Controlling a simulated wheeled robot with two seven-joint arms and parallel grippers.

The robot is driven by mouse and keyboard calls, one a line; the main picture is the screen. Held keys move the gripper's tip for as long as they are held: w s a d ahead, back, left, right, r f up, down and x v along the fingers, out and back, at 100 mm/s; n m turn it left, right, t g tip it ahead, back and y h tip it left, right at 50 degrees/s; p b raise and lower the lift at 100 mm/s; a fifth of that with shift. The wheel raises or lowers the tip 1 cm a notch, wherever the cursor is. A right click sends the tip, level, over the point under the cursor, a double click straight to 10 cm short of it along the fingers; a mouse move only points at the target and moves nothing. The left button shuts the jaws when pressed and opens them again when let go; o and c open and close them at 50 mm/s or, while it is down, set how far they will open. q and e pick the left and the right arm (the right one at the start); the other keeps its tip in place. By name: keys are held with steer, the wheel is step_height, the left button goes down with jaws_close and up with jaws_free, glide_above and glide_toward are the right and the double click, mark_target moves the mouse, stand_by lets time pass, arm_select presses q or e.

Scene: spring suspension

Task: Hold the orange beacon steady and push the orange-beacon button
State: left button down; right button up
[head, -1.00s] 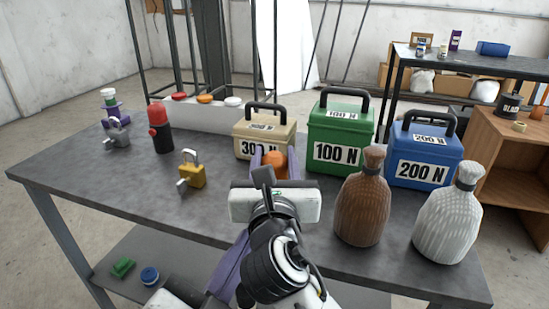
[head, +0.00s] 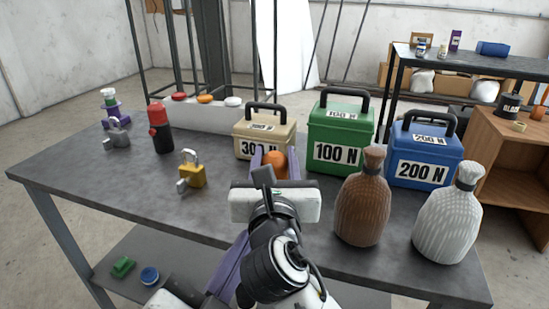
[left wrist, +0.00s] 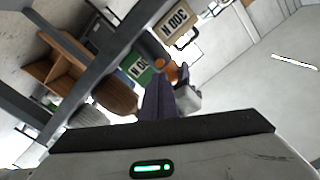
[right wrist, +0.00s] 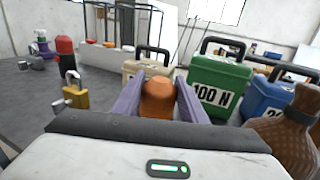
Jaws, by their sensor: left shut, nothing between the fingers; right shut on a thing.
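The orange beacon (head: 280,165) has a rounded top and sits between the purple fingers of my right gripper (head: 274,160). In the right wrist view, the beacon (right wrist: 158,98) shows upright between both fingers; its lower part is hidden. The orange button (head: 205,98) is on a white box at the back of the table, between a red and a white button. My left gripper (head: 243,240) shows partly as a purple shape below and left of the right wrist. In the left wrist view, its fingers (left wrist: 160,82) are together and empty, below the beacon (left wrist: 165,68).
Beige (head: 264,140), green (head: 341,132) and blue (head: 425,155) weights stand behind the beacon. Brown (head: 362,210) and white (head: 447,225) sacks stand at right. A yellow padlock (head: 192,175) and a red-black bottle (head: 160,128) stand at left. The left tabletop (head: 110,185) is mostly clear.

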stand_by(0.3)
arm_select(q)
steer(key=shift+w+d+f+m+g+h, duration=0.2)
steer(key=shift+w+m+g+h, duration=0.4)
steer(key=shift+w+h, duration=1.3)
steer(key=shift+w+d+f+m+g+h, duration=0.1)
steer(key=shift+w+d+m+g+h, duration=0.5)
steer(key=shift+h, duration=2.15)
steer(key=shift+w+f+m+g+h, duration=0.15)
steer(key=shift+w+m+g+h, duration=0.45)
steer(key=shift+w+h, duration=1.4)
steer(key=shift+s+h, duration=0.2)
steer(key=shift+h, duration=0.15)
